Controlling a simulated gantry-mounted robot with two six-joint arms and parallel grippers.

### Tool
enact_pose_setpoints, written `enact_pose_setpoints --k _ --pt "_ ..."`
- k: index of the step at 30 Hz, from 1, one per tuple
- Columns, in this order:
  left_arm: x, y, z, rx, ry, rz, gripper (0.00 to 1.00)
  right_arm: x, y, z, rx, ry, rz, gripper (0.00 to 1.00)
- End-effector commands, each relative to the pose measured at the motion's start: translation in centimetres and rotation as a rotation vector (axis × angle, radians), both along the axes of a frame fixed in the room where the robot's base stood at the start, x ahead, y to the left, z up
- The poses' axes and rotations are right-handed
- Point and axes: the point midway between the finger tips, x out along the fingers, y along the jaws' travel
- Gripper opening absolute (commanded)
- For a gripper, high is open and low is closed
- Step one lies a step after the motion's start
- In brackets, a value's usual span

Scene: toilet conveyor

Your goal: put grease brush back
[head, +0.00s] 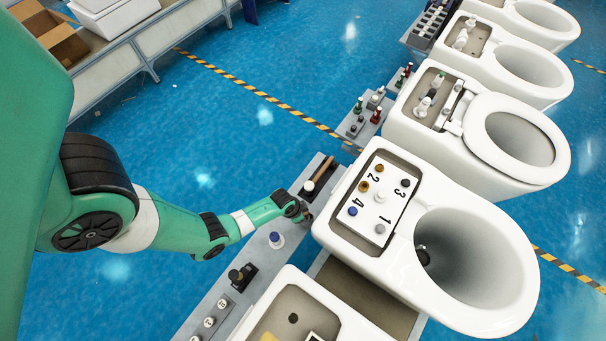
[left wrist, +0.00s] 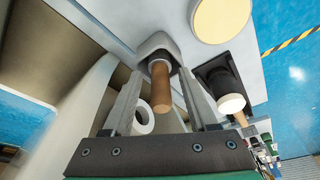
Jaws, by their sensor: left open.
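My left gripper (head: 305,214) is at the grey side rail, close to the near toilet's tank. In the left wrist view its two fingers (left wrist: 158,100) are open, one on each side of a brown cylinder (left wrist: 160,85). This looks like the grease brush's handle, with one end in a pale grey holder (left wrist: 156,45). I cannot tell whether the fingers touch it. The brush's bristles are not visible. In the head view the gripper mostly hides this spot. My right gripper is not in view.
A black tray (head: 319,177) with a white-capped item and a wooden stick lies just beyond my gripper. The toilet's tank (head: 345,235) holds a white numbered plate (head: 377,206). Blue floor on the left is clear.

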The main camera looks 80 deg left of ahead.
Motion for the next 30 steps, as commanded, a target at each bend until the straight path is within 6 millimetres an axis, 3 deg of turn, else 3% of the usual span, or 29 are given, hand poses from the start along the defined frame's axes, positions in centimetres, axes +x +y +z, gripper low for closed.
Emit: enact_pose_setpoints --k 5,13,18,23,30 --pt "-0.2 0.0 1.2 0.0 0.0 0.0 0.59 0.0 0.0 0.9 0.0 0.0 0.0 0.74" --pt "-1.9 -0.3 7.8 0.001 0.0 0.001 0.59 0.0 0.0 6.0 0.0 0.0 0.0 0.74" --pt "-2.9 -0.4 10.7 0.0 0.001 0.001 0.59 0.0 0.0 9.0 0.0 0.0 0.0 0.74" --pt "-3.4 -0.5 11.8 0.0 0.0 0.0 0.59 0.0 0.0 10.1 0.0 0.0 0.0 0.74" --pt "-3.4 -0.5 11.8 0.0 0.0 0.0 0.59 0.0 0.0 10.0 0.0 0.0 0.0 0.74"
